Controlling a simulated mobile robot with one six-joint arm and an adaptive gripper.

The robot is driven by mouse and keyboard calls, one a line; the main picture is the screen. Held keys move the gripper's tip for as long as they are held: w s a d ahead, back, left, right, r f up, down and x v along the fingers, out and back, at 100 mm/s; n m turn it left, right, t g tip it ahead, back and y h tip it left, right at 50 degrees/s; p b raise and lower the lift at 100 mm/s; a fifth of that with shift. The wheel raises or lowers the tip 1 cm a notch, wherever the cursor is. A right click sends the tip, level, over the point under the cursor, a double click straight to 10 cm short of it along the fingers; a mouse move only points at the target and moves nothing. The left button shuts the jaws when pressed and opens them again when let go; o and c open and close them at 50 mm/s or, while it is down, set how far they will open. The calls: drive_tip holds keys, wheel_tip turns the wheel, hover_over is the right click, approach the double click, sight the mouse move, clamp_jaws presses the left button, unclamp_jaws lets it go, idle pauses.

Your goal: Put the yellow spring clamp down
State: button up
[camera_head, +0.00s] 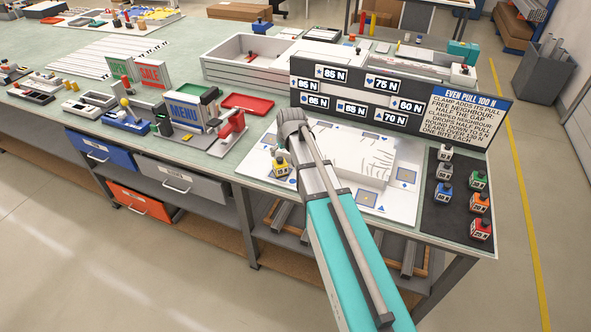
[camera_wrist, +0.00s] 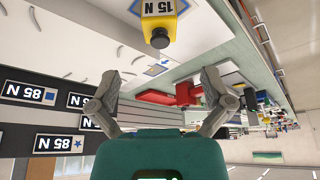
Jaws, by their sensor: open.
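The yellow spring clamp (camera_head: 281,167), with a white label and dark top, stands on the left part of the white board (camera_head: 400,212), left of my arm. In the wrist view the clamp (camera_wrist: 162,24) shows at the top edge, partly cut off, with "15 N" on its label. My gripper (camera_wrist: 162,92) is open and empty, its two fingers spread apart. The clamp is beyond the fingertips, not between them.
Several coloured clamps, one green (camera_head: 479,180), stand on a dark mat at the board's right. A black sign panel (camera_head: 345,105) with force labels stands behind the board. A raised white block (camera_head: 352,150) sits on it. A red tray (camera_head: 247,102) lies to the left.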

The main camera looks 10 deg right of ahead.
drive_tip(key=s+d+f+m+g, duration=0.1)
drive_tip(key=s+g, duration=0.3)
drive_tip(key=s, duration=1.9)
drive_tip(key=shift+s+f+m+h, duration=0.15)
drive_tip(key=shift+s+m+h, duration=0.15)
drive_tip(key=shift+s+m, duration=0.1)
